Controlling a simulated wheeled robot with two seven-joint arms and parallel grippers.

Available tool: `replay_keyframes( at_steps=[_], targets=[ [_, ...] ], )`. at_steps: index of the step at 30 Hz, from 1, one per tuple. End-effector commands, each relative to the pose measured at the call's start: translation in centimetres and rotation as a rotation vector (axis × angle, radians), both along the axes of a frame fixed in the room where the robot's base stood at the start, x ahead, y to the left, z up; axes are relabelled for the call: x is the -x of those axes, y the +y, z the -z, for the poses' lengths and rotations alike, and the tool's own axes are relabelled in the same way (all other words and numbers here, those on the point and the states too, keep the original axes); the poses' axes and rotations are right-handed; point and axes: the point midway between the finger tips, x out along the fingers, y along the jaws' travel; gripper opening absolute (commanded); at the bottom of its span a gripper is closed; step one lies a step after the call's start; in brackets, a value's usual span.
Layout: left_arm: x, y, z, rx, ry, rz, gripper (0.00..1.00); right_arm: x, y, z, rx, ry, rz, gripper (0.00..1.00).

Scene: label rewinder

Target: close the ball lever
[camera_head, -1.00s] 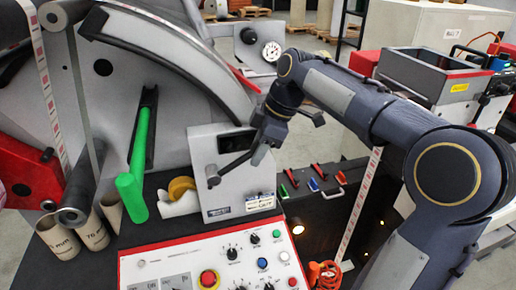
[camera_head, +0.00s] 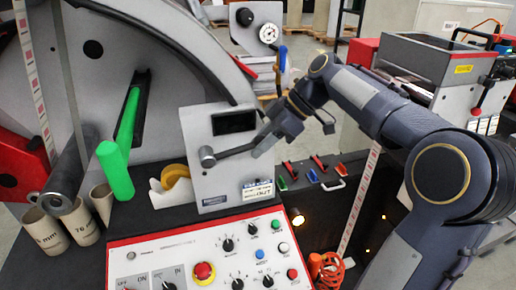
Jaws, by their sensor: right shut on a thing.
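The ball lever (camera_head: 232,152) is on the front of a grey box-shaped unit (camera_head: 218,178). My right gripper (camera_head: 262,143) comes in from the right and is shut at the right end of the rod, at the unit's right edge. The fingertips are small in view and partly hide that end of the rod. My left gripper is not in view.
A control panel (camera_head: 150,262) with a red emergency button (camera_head: 203,272) lies below the unit. A green roller (camera_head: 118,165) stands out at the left, near cardboard cores (camera_head: 45,232). Coloured handles (camera_head: 313,175) sit on a dark surface to the right.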

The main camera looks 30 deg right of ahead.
Motion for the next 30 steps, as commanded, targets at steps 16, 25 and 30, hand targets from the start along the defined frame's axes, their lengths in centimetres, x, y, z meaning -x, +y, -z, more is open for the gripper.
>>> replay_keyframes(
  at_steps=[16, 25, 30],
  targets=[
    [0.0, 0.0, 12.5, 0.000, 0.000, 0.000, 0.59, -0.1, 0.2, 6.8, -0.445, -0.110, 0.001, 0.00],
    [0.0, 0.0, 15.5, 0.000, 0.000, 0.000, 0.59, -0.2, 0.7, 7.7, -0.568, -0.137, 0.002, 0.00],
    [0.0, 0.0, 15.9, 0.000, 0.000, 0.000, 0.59, -0.2, 0.9, 7.7, -0.596, -0.141, 0.002, 0.00]
  ],
)
